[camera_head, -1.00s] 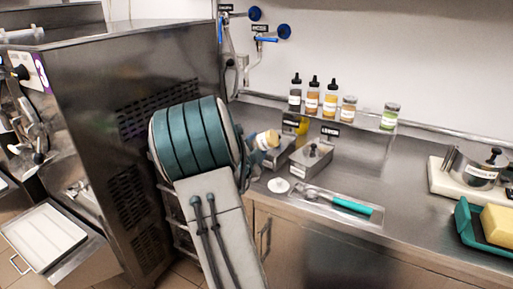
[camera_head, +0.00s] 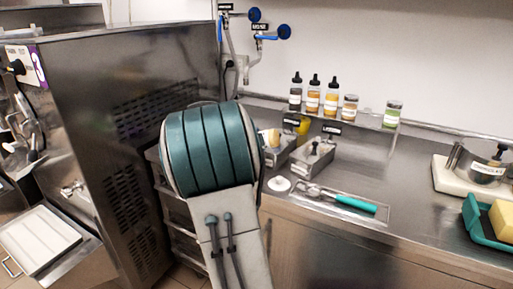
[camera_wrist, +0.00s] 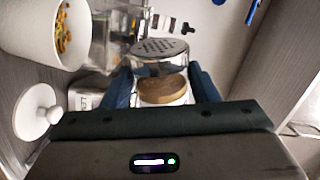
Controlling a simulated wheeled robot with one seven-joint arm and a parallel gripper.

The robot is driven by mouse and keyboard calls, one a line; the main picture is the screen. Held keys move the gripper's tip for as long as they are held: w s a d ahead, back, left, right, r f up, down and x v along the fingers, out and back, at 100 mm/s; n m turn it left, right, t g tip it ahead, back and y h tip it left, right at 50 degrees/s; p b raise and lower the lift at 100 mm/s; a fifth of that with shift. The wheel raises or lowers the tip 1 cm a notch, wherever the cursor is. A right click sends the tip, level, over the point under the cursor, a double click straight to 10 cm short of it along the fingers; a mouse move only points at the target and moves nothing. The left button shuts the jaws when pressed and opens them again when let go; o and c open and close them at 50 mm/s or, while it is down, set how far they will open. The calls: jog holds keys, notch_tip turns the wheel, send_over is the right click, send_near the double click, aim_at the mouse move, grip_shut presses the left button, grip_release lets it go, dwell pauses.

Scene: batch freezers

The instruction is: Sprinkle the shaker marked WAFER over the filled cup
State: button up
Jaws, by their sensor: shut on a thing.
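My gripper (camera_wrist: 163,92) is shut on a shaker with a perforated metal top (camera_wrist: 160,50) and tan contents; its marking cannot be read. In the wrist view the shaker sits between the two dark teal fingers. In the head view my arm hides the gripper and most of the shaker; a small tan part of it (camera_head: 271,138) shows just right of the arm. A white cup (camera_wrist: 38,38) with yellow-brown bits inside is at the upper left of the wrist view, apart from the shaker. The cup is hidden in the head view.
A white knobbed lid (camera_wrist: 36,112) lies beside the cup; it also shows on the counter (camera_head: 279,184). Metal bins (camera_head: 313,160) stand behind it, and a teal-handled scoop (camera_head: 345,199) lies to the right. Several bottles and jars (camera_head: 331,98) line the back shelf.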

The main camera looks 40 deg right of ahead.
jog(key=shift+m+b, duration=0.9)
jog(key=shift+b, duration=0.5)
jog(key=shift+r+m+b, duration=0.2)
jog(key=shift+m+b, duration=0.1)
jog(key=shift+b, duration=0.15)
jog(key=shift+r+m+b, duration=0.8)
jog(key=shift+m+b, duration=0.7)
jog(key=shift+b, duration=0.35)
jog(key=shift+r+m, duration=0.25)
jog(key=shift+m, duration=0.05)
jog(key=shift+b, duration=0.35)
jog(key=shift+r+m+b, duration=0.75)
jog(key=shift+m+b, duration=0.35)
jog(key=shift+m, duration=0.1)
jog(key=shift+r+m+b, duration=0.65)
jog(key=shift+r+m, duration=0.1)
jog(key=shift+m, duration=0.35)
